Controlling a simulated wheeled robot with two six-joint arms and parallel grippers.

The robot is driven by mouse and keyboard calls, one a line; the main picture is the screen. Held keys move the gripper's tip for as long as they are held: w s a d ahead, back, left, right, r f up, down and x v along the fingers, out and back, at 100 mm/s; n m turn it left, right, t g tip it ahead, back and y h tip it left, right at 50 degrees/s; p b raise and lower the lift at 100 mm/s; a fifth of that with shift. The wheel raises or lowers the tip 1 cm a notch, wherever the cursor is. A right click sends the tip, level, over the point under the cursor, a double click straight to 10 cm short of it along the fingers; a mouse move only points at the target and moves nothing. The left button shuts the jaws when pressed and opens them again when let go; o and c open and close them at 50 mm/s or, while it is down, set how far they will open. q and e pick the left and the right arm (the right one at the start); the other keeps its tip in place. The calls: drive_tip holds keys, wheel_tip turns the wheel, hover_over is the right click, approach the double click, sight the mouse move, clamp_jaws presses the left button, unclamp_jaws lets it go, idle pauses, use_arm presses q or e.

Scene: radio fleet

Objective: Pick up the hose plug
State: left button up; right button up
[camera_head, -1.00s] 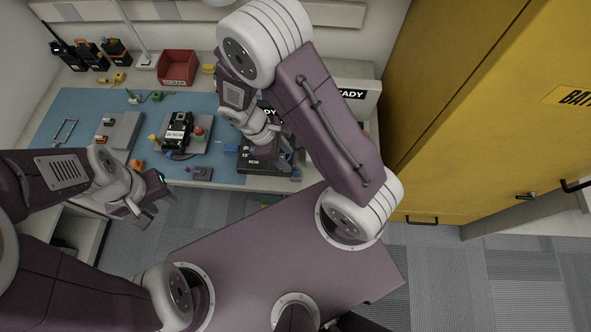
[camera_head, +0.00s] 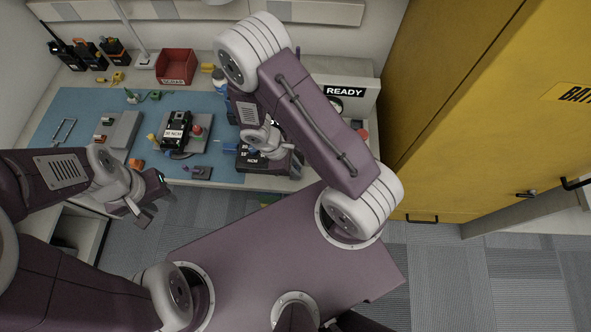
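I cannot make out for certain which item is the hose plug. Small connector-like pieces lie on the blue mat (camera_head: 70,103): a green one (camera_head: 154,96), a yellow one (camera_head: 152,137) and an orange one (camera_head: 136,163). A small blue piece (camera_head: 229,146) lies beside my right gripper. My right gripper (camera_head: 280,152) is low over a dark block labelled NCM (camera_head: 252,162) at the bench's front right; my own arm partly hides it and its fingers are unclear. My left gripper (camera_head: 156,207) hangs open and empty in front of the bench.
A dark radio (camera_head: 177,130) stands on a grey fixture near a red button. A red bin (camera_head: 176,67) and several radios (camera_head: 91,56) stand at the back. A READY sign (camera_head: 345,91) is back right; a yellow cabinet (camera_head: 455,110) bounds the right.

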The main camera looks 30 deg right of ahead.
clamp_jaws()
